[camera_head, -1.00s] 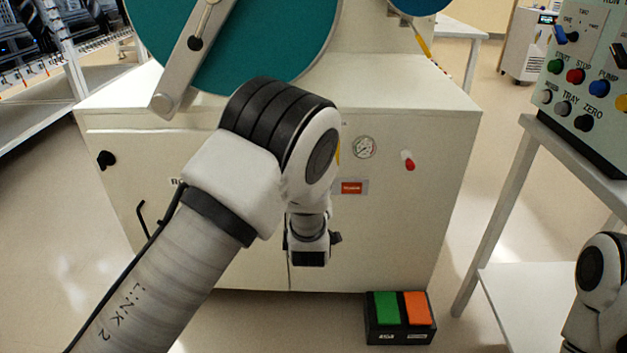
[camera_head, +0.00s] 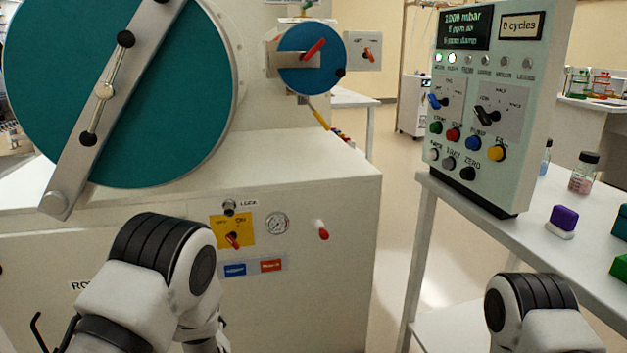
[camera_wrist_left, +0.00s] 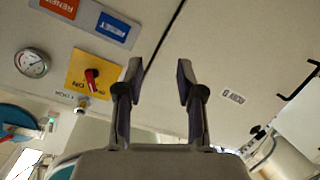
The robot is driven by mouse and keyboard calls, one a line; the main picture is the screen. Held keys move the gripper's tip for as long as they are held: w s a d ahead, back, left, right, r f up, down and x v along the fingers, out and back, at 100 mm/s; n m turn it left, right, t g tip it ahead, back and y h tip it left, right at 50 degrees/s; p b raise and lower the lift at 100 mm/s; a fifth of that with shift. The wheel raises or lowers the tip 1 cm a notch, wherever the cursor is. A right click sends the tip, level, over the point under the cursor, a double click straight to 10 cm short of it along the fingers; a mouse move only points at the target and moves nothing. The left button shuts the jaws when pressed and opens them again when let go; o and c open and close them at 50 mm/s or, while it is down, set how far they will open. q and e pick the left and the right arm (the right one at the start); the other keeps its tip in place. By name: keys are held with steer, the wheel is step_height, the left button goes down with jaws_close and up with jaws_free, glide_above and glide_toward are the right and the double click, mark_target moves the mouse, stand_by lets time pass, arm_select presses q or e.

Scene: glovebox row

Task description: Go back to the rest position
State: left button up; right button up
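My left arm comes in at the lower left of the head view, in front of the white cabinet (camera_head: 300,200). Its gripper is hidden below the frame edge there. In the left wrist view my left gripper (camera_wrist_left: 158,80) shows two fingers standing apart, with nothing between them. The cabinet front lies beyond the fingertips. A yellow panel with a red switch (camera_wrist_left: 91,75) is to the left of the fingers, apart from them. My right arm shows only as a joint at the bottom right of the head view; its gripper is out of view.
A large teal round door (camera_head: 190,90) and a small blue round door (camera_head: 311,60) are above the cabinet. A control panel (camera_head: 490,100) stands on a white table (camera_head: 470,205) at right, with a purple block (camera_head: 564,218) and a small bottle (camera_head: 584,172). Floor shows between cabinet and table.

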arm_select(q)
steer(key=s+a+f+m+g+h, duration=0.1)
steer(key=s+a+f+g, duration=0.25)
steer(key=s+f, duration=0.8)
steer(key=s+d+f+m+g+h, duration=0.1)
steer(key=s+f+m+g, duration=0.25)
steer(key=s, duration=0.55)
steer(key=s+d+f+m+g+h, duration=0.2)
steer(key=s+g, duration=0.2)
steer(key=s, duration=0.6)
steer(key=s+d+f+m+g+h, duration=0.1)
steer(key=s+f+m+g, duration=0.15)
steer(key=s, duration=0.65)
step_height(320, 180, up, 24)
steer(key=p, duration=2.4)
steer(key=shift+w+d+r, duration=0.15)
steer(key=shift+w+r, duration=0.05)
steer(key=shift+w, duration=0.1)
steer(key=shift+g, duration=0.25)
steer(key=shift+s, duration=0.1)
